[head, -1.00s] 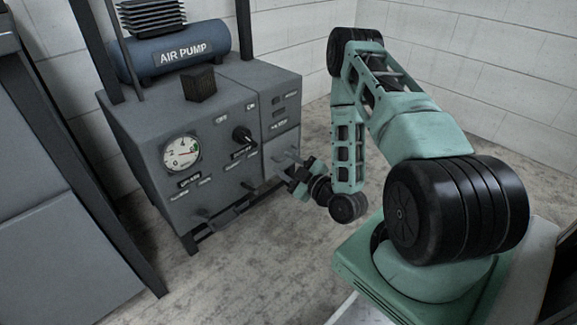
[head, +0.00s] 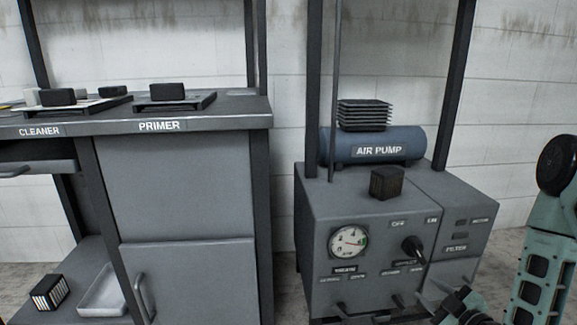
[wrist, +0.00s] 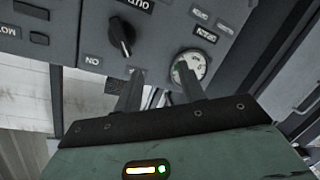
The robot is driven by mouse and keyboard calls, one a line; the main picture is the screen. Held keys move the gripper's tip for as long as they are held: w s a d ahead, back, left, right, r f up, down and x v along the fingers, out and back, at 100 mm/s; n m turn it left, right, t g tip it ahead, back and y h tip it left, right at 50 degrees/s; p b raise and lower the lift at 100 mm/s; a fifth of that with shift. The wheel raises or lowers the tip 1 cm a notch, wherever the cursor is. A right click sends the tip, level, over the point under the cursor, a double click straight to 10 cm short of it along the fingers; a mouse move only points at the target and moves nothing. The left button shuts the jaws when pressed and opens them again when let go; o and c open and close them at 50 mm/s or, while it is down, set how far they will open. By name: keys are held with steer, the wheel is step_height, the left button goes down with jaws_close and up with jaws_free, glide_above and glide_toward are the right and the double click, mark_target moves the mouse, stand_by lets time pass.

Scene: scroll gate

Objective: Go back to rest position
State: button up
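My green arm (head: 545,265) shows only partly at the right edge of the head view. My gripper (wrist: 160,78) is in front of the air pump cabinet (head: 325,215); in the wrist view its two fingers stand apart with nothing between them. The cabinet face has a round white gauge (head: 348,241) and a black knob (head: 414,246). The wrist view shows the panel upside down, with the knob (wrist: 122,36) and the gauge (wrist: 191,68) beyond the fingers. In the head view the fingers are low at the frame's bottom and hard to make out.
A blue air pump tank (head: 375,146) and a dark block (head: 387,182) sit on the cabinet. Dark posts (head: 313,85) rise beside it. At left, a grey workbench (head: 190,190) carries trays labelled cleaner and primer. A striped block (head: 49,292) and pale tray (head: 104,291) lie below.

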steer(key=s+a+r+g, duration=0.1)
steer(key=a+r+g, duration=0.3)
steer(key=a, duration=0.5)
steer(key=s+a+r+g, duration=0.1)
steer(key=a+r+g, duration=0.2)
steer(key=a+g, duration=0.35)
steer(key=s+a+r+m+g+h, duration=0.15)
steer(key=s+a+r, duration=0.35)
steer(key=s, duration=0.7)
steer(key=s+a+r+g+h, duration=0.1)
steer(key=s+a+r+g, duration=0.25)
steer(key=s+r, duration=0.55)
step_height(320, 180, up, 36)
steer(key=s+p, duration=0.2)
steer(key=p, duration=3.6)
steer(key=shift+s+f, duration=0.2)
steer(key=shift+s, duration=0.05)
